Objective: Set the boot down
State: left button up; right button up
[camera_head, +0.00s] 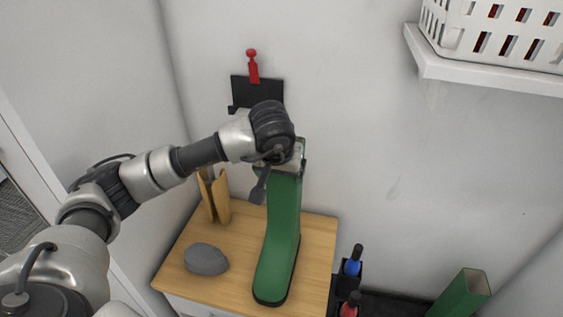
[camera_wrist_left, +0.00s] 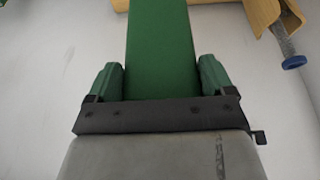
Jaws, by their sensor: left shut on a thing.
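A tall green boot (camera_head: 282,215) with a dark sole is at the wooden cabinet top (camera_head: 320,235), its foot pointing toward the front. My left gripper (camera_head: 279,165) is at the boot's upper end and shut on it. In the left wrist view the green boot shaft (camera_wrist_left: 160,45) runs between the two fingers of my left gripper (camera_wrist_left: 160,80). The boot looks roughly upright. I cannot tell whether its sole touches the wood. My right gripper is not in view.
A grey stone-like object (camera_head: 206,259) lies left of the boot. A tan wooden item (camera_head: 214,196) stands behind it. Blue-topped (camera_head: 352,266) and red (camera_head: 350,305) items sit right of the cabinet, near a green open-topped object (camera_head: 463,294). A wall shelf (camera_head: 480,72) holds a white basket (camera_head: 500,35).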

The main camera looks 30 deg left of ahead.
pick_arm(q)
jog(key=o, duration=1.6)
jog(key=shift+o, duration=0.5)
jog(key=shift+r, duration=0.1)
